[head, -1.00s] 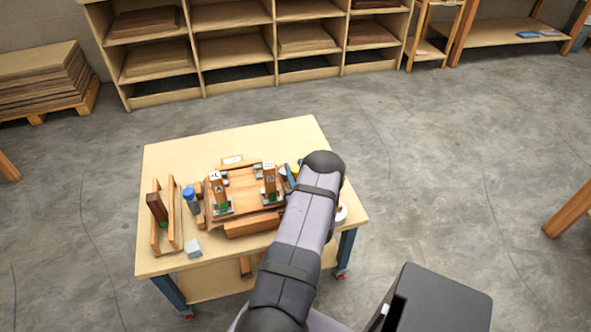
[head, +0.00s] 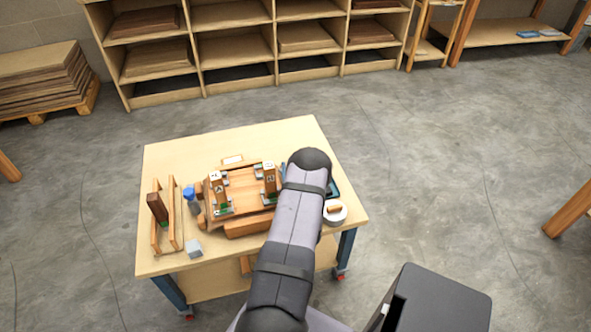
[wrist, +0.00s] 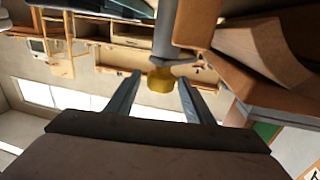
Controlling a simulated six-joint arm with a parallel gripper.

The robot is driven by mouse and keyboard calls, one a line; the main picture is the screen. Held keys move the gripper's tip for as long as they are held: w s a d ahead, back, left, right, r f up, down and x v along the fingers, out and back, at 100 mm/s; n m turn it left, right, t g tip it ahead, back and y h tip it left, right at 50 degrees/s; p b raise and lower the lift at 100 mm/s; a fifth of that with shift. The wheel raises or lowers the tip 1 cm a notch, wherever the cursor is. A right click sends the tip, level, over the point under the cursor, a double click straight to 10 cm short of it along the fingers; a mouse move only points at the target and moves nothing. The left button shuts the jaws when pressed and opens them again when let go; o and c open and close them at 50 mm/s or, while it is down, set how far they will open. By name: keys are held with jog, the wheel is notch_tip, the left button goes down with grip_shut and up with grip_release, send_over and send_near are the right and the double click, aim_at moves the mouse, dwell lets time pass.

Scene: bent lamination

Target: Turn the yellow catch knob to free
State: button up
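The yellow catch knob (wrist: 160,79) shows in the wrist view on the end of a grey shaft, beside the wooden fixture. My gripper (wrist: 159,82) is open. Its two fingers stand on either side of the knob in the picture, with a gap showing on each side. I cannot tell whether the tips reach as far as the knob. In the head view my arm hides the knob and the gripper. The wooden fixture (head: 243,189) there carries two upright labelled posts, the left post (head: 217,190) and the right post (head: 269,179).
The table (head: 170,145) also holds a wooden rack (head: 155,240) with a dark piece, a blue-capped bottle (head: 190,198) and a grey block (head: 194,248) at left. A round white container (head: 335,213) stands right of my arm, near a dark teal item (head: 333,188). The back of the table is clear.

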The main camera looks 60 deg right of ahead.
jog(key=shift+v, duration=3.7)
jog(key=shift+d, duration=0.1)
